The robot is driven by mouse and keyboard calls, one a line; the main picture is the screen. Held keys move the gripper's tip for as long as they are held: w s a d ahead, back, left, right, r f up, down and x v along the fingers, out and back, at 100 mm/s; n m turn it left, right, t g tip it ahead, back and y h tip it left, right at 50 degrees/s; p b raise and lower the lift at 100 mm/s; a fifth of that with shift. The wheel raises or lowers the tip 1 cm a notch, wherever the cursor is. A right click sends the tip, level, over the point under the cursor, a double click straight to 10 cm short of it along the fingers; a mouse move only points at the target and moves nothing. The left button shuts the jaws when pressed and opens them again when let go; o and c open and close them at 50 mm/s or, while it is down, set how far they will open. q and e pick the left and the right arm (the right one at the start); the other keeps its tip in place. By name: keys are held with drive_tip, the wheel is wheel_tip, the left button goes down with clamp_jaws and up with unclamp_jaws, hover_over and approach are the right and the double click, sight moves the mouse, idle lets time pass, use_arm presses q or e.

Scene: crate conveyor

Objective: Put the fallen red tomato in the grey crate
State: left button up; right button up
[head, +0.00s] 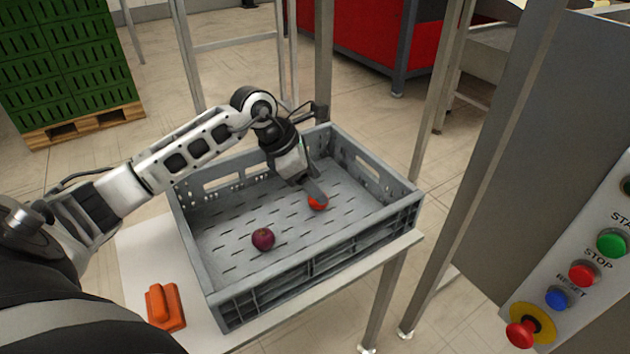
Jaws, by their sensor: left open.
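The grey crate (233,310) stands on a pale table in the head view. A red tomato (318,203) lies on the crate floor, toward the right side. My left gripper (316,192) reaches down into the crate with its fingers at the tomato and partly hides it. The gripper is open; whether its fingers touch the tomato cannot be told. My right gripper is not in view.
A dark purple round item (263,239) lies in the crate, left of the tomato. An orange object (164,306) lies on the table (145,250) left of the crate. Metal posts (437,160) and a button panel (572,270) stand to the right. Green crates (65,60) are stacked at the back left.

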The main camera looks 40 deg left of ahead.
use_arm(q)
drive_tip(key=v, duration=1.1)
drive_tip(key=shift+p, duration=0.35)
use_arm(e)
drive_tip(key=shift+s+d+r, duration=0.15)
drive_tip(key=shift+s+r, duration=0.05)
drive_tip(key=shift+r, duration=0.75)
use_arm(q)
drive_tip(key=shift+a, duration=0.1)
